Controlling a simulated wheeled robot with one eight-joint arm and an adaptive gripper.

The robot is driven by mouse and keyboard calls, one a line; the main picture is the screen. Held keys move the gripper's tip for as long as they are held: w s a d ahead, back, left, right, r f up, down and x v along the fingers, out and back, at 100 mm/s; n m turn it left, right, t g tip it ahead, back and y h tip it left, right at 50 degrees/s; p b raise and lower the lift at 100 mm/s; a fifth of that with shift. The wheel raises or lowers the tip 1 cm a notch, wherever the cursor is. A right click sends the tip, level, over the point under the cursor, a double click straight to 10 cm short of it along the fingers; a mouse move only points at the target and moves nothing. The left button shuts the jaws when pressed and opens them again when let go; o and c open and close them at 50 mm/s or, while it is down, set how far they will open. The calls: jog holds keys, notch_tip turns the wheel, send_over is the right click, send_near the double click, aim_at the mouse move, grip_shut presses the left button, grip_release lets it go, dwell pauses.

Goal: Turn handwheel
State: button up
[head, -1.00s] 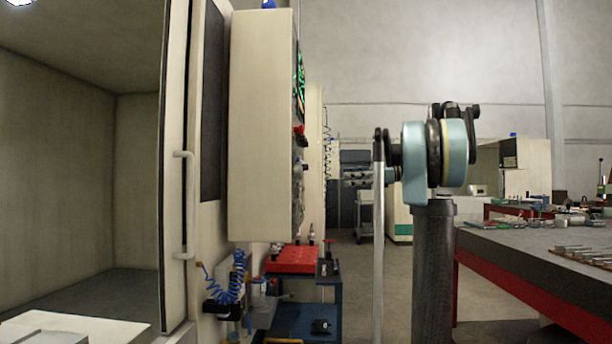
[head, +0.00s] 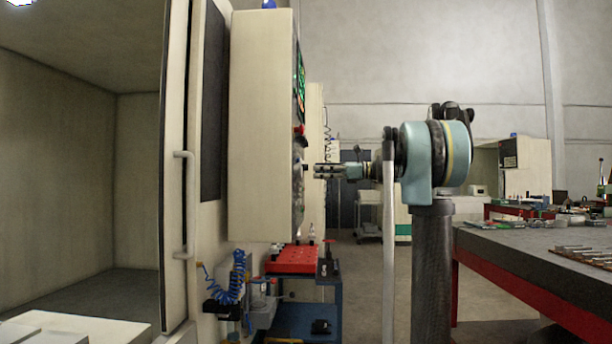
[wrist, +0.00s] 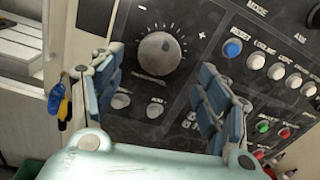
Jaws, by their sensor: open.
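The handwheel (wrist: 159,53) is a round grey knob with a white dial scale around it, on the dark control panel (wrist: 235,25) in the wrist view. My gripper (wrist: 158,70) is open, with one blue-padded finger to the left of the knob and one to the right. The knob shows in the gap between the fingers, and no finger visibly touches it. In the head view my gripper (head: 325,171) points left at the panel side of the beige control cabinet (head: 260,125), just short of its face. The panel is seen edge-on there, so the knob's face is hidden.
A blue button (wrist: 232,48) and several white, red and green ones sit right of the knob. A red emergency-stop button (head: 300,130) juts from the panel. A blue cart (head: 310,318) with a red rack stands below. A workbench (head: 500,240) is at right.

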aim_at(300, 171)
jog(key=a, duration=0.5)
jog(key=shift+w+a, duration=0.25)
jog(key=c, duration=1.1)
